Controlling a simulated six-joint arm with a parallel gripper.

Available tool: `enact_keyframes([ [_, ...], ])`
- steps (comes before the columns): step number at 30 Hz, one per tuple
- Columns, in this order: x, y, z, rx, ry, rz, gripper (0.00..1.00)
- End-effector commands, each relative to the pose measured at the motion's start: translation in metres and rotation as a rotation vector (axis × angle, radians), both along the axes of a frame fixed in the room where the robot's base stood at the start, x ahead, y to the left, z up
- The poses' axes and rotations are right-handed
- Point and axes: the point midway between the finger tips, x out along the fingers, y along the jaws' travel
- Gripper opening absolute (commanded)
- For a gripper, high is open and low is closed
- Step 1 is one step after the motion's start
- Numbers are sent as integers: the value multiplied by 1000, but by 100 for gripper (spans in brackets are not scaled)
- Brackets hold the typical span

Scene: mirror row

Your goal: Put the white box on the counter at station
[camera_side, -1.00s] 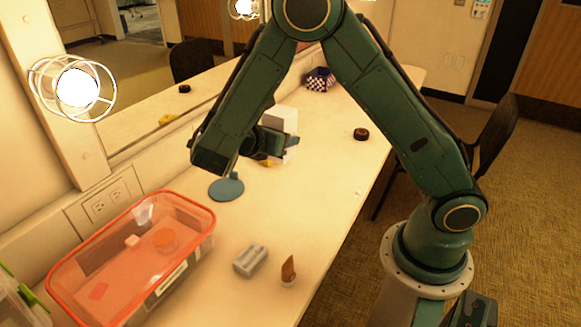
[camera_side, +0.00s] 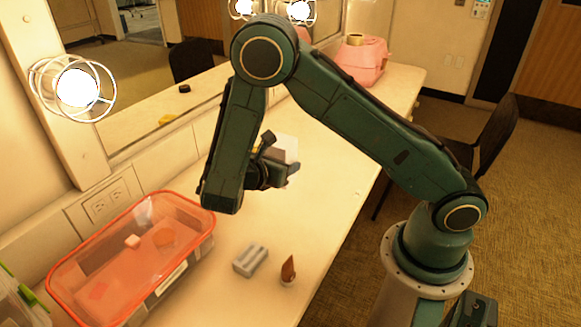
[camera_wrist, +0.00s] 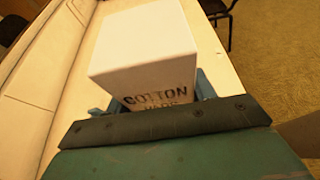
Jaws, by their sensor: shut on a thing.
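The white box (camera_wrist: 145,45) is held in my gripper (camera_wrist: 155,100), with "COTTON" and a partly hidden second word on its near face. In the side view a pale part of the box (camera_side: 286,147) shows beyond my gripper (camera_side: 284,170), with the rest hidden. My gripper is shut on it. The box is over the pale counter (camera_side: 325,205); its height above the surface is hard to tell. No station marking is readable.
A clear bin with an orange rim (camera_side: 205,236) stands at the near left. A grey block (camera_side: 250,260) and a brown-tipped item (camera_side: 288,270) are in front. A pink case (camera_side: 360,65) stands at the far end. The mirror wall and lamp (camera_side: 77,88) line the left.

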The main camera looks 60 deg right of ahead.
Motion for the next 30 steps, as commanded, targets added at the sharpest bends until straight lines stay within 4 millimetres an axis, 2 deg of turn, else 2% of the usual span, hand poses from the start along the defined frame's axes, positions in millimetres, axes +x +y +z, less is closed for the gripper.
enact_keyframes([
  [6,-1,0,-36,-2,4,-1,27],
  [13,0,0,-68,-1,3,-1,27],
  [18,0,0,-79,0,-1,0,27],
  [26,0,0,-81,0,-1,0,27],
  [30,0,0,-91,0,2,0,27],
])
